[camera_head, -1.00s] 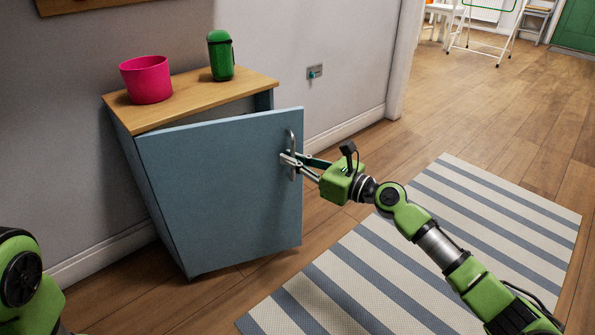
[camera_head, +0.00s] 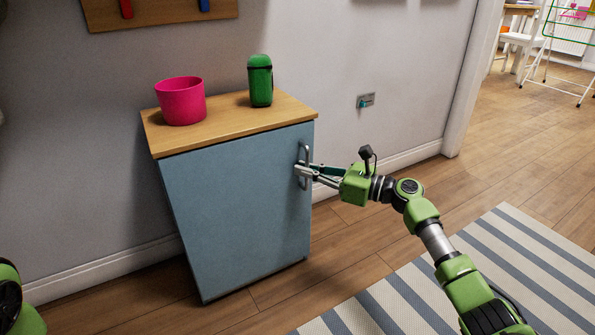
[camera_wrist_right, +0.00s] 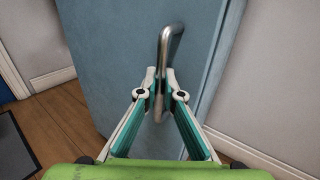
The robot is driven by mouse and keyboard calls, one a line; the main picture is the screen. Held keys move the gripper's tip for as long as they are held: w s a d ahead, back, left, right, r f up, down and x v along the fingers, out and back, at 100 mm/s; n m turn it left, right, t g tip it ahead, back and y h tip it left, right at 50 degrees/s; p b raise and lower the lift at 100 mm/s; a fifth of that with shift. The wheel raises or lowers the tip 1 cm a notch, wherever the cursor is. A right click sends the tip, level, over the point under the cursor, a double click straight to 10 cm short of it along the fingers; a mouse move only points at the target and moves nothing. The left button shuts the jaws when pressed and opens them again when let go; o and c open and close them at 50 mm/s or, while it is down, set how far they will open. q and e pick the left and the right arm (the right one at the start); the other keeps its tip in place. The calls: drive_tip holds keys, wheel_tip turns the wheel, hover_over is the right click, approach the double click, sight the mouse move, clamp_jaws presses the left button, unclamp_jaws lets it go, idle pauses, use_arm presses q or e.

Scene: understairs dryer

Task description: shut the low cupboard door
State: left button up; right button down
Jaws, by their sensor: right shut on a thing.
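The low cupboard has a blue-grey door (camera_head: 235,210) and a wooden top (camera_head: 225,128). The door lies flush or nearly flush with the front under the top; I cannot tell if a thin gap is left. Its metal handle (camera_head: 304,165) is upright near the door's right edge. My right gripper (camera_head: 302,171) is shut on the handle. In the right wrist view the fingertips (camera_wrist_right: 159,85) close around the handle bar (camera_wrist_right: 166,60), with the door (camera_wrist_right: 120,50) behind. My left gripper is out of view; only a bit of my left arm shows at the lower left.
A pink pot (camera_head: 181,101) and a green canister (camera_head: 260,81) stand on the cupboard top. A wall socket (camera_head: 366,101) is to the right. A striped rug (camera_head: 480,270) lies on the wooden floor at the lower right. A doorway opens at the upper right.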

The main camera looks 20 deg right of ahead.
drive_tip(key=shift+w+d, duration=0.2)
drive_tip(key=shift+d, duration=0.05)
drive_tip(key=c, duration=2.5)
unclamp_jaws()
drive_tip(key=shift+a, duration=0.1)
drive_tip(key=shift+a, duration=0.1)
drive_tip(key=v, duration=1.2)
